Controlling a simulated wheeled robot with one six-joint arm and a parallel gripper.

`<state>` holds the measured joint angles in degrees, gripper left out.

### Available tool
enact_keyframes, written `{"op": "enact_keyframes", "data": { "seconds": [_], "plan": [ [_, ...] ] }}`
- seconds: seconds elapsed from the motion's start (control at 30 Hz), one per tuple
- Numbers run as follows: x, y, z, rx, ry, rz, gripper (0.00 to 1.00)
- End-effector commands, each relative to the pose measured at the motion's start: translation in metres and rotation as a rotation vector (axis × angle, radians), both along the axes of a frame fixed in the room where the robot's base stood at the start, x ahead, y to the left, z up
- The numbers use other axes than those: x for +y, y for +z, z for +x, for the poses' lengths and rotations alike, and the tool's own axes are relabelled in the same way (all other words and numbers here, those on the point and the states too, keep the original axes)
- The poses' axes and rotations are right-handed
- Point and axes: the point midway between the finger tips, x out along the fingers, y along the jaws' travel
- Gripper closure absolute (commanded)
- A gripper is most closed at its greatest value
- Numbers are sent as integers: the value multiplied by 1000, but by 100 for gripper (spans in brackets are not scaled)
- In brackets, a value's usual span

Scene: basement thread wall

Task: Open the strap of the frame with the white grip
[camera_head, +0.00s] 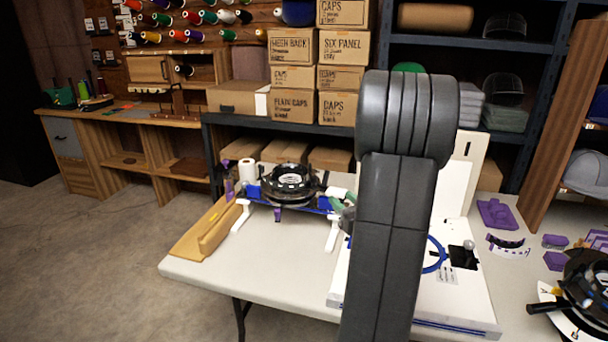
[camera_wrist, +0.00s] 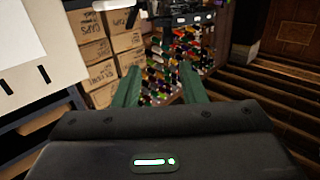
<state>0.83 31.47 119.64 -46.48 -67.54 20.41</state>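A round black cap frame (camera_head: 290,185) sits on a blue and white stand on the white table. A short white piece (camera_head: 336,192) shows at its right side, perhaps its grip. A second black frame (camera_head: 585,285) lies at the right edge, partly cut off, with a black handle (camera_head: 544,307). I cannot make out a strap or its state on either frame. My gripper (camera_wrist: 160,88) shows two dark green fingers apart, with nothing between them. My arm hides the middle of the table in the head view.
The white table (camera_head: 210,265) also bears a wooden piece (camera_head: 208,230), a white roll (camera_head: 247,170), a white board with a blue ring (camera_head: 437,254) and purple parts (camera_head: 497,214). Cardboard boxes (camera_head: 292,77) and shelves stand behind. The floor at left is clear.

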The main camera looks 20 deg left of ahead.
Motion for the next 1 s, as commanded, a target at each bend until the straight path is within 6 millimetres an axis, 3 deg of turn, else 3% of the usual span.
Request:
{"op": "enact_keyframes", "data": {
  "seconds": [0.27, 0.7, 1.0],
  "plan": [
    [18, 2, 8, -20, 36, 21, 62],
    [78, 2, 74, -20, 34, 19, 62],
    [99, 2, 97, -18, 30, 20, 62]
  ]
}}
